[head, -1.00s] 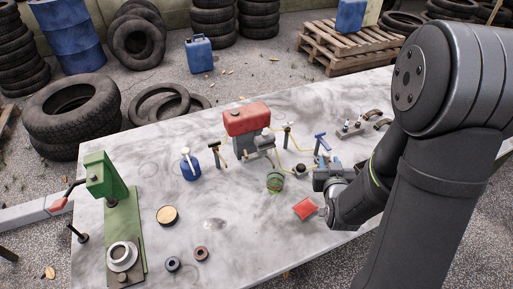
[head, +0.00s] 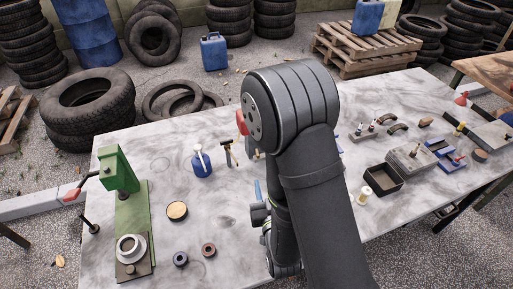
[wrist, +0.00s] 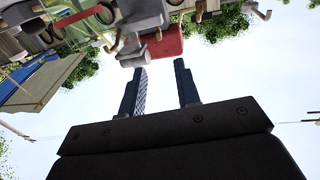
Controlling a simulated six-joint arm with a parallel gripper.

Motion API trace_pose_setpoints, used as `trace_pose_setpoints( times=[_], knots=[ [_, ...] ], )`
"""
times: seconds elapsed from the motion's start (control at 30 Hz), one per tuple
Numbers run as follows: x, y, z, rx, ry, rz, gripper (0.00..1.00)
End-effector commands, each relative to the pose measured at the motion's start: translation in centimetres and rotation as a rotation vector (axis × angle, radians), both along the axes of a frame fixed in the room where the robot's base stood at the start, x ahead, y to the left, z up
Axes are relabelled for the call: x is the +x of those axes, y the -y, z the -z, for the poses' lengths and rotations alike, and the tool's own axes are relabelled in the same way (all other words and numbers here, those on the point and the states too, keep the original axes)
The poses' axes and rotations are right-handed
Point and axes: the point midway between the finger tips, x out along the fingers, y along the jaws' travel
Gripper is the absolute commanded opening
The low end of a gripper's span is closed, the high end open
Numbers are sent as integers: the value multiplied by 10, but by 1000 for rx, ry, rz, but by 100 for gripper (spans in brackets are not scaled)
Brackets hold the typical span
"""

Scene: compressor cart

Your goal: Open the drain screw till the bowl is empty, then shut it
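My gripper (wrist: 160,78) shows in the wrist view with its two dark fingers apart and only pale sky between them. Beyond the fingertips hang a red tank (wrist: 166,43) and a grey body (wrist: 142,13), seen upside down. In the head view my arm covers most of the compressor; only a sliver of the red tank (head: 241,122) shows at its left edge. My gripper's fingertips are hard to make out there. I cannot pick out the drain screw or the bowl in either view now, nor the level in the bowl.
A green press (head: 119,172) stands at the table's left. A black open box (head: 383,178) and a cream spool (head: 363,195) stand to the right.

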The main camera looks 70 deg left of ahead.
Motion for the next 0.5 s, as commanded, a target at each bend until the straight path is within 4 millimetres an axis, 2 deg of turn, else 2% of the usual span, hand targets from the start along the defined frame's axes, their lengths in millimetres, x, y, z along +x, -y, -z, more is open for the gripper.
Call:
trace_pose_setpoints(
  times=[0.5],
  knots=[
    [20, -110, -1, 2, 1, 1, 30]
  ],
)
